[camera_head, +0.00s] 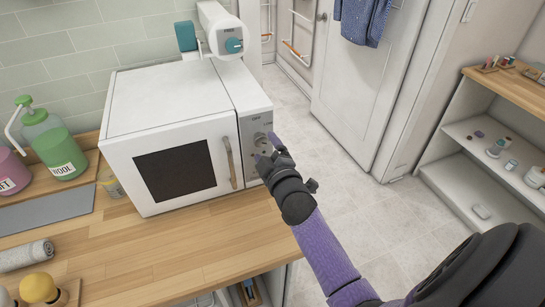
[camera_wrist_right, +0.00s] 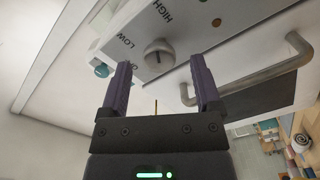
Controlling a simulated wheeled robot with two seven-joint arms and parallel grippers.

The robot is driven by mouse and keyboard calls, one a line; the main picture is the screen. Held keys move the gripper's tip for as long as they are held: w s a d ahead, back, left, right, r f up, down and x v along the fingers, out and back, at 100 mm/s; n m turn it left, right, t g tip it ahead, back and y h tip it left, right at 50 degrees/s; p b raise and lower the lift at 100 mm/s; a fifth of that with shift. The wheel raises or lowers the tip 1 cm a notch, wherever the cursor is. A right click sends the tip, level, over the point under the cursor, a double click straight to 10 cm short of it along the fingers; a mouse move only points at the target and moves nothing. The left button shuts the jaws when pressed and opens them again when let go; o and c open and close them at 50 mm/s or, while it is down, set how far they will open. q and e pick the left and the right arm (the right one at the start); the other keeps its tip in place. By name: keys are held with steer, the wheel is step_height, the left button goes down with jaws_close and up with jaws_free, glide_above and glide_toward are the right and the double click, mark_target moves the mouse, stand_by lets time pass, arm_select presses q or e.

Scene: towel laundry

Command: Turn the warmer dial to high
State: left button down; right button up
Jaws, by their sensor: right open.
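The white warmer (camera_head: 165,100) stands on the wooden counter, with a dark window and a handle on its front. Its dial (camera_wrist_right: 158,53) is a grey-white round knob on the control panel, with printed words HIGH and LOW beside it in the right wrist view. I cannot tell for sure which mark it points at. My right gripper (camera_head: 267,152) is at the panel and partly hides the dial in the head view. In the right wrist view the gripper (camera_wrist_right: 160,62) is open, its fingers apart on either side of the dial, with no clear contact. My left gripper is not in view.
The warmer's handle (camera_head: 229,160) is close left of my right gripper. A white device with a teal cap (camera_head: 233,46) stands behind the warmer. Green and pink bottles (camera_head: 60,155) and a rolled towel (camera_head: 27,256) are at left. Shelves (camera_head: 480,135) stand at right; floor between is clear.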

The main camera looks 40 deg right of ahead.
steer(key=v, duration=0.7)
steer(key=shift+s, duration=0.15)
